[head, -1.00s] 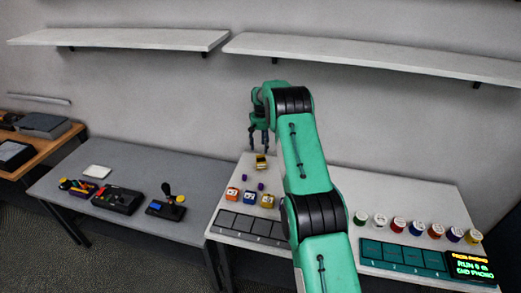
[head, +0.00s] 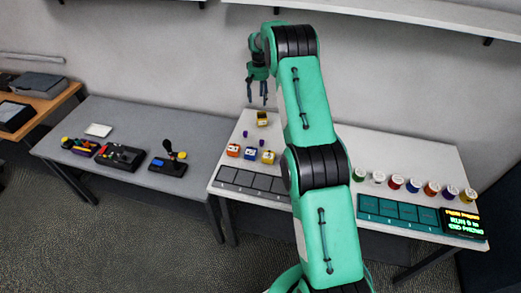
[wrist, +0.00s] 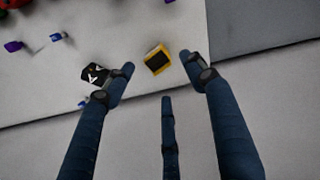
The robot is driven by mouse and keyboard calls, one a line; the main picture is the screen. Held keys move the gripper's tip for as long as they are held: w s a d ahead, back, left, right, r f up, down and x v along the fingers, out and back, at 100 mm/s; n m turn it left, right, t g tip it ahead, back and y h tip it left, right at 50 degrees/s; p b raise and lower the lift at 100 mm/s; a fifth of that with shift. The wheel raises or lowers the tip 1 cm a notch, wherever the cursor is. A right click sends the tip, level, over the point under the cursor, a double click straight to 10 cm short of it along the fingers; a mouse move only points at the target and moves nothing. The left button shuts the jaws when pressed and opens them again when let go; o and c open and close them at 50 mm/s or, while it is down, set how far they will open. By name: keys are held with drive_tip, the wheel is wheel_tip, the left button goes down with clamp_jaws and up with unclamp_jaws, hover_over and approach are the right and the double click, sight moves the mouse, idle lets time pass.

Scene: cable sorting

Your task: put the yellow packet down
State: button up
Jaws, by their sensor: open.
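The yellow packet (head: 262,118), yellow with a dark face, lies on the white table near its back edge. In the wrist view it shows as a yellow-edged dark square (wrist: 157,59) between the fingertips in the picture, with nothing gripping it. My gripper (head: 258,99) is open and empty, above and just behind the packet in the head view. Its fingers are spread and apart from the packet.
Two small purple pieces (head: 254,137) and several coloured cubes (head: 250,153) sit in front. A dark piece with a white mark (wrist: 95,73) lies beside the left finger. A grey tray (head: 245,182) lines the front edge; coloured spools (head: 413,186) stand right.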

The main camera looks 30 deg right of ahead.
drive_tip(key=s+a+r+n+t, duration=0.1)
drive_tip(key=s+a+r, duration=0.85)
drive_tip(key=r, duration=0.35)
drive_tip(key=s+a+r, duration=0.9)
drive_tip(key=s+r, duration=0.2)
drive_tip(key=r, duration=0.1)
drive_tip(key=s+a+r+n+t, duration=0.1)
drive_tip(key=s+a+r, duration=0.4)
drive_tip(key=s, duration=0.5)
drive_tip(key=s+a+r+n+t, duration=0.1)
drive_tip(key=s+a+r, duration=0.4)
drive_tip(key=s, duration=0.4)
drive_tip(key=s+a+f+t, duration=0.1)
drive_tip(key=s+a, duration=0.1)
drive_tip(key=s, duration=0.7)
drive_tip(key=s+a+f+t, duration=0.1)
drive_tip(key=s+a, duration=0.2)
drive_tip(key=s, duration=0.7)
drive_tip(key=shift+s+n, duration=0.25)
drive_tip(key=shift+n, duration=0.05)
drive_tip(key=shift+a, duration=0.1)
wheel_tip(320, 180, down, 8)
drive_tip(key=b, duration=0.8)
drive_tip(key=shift+f, duration=0.15)
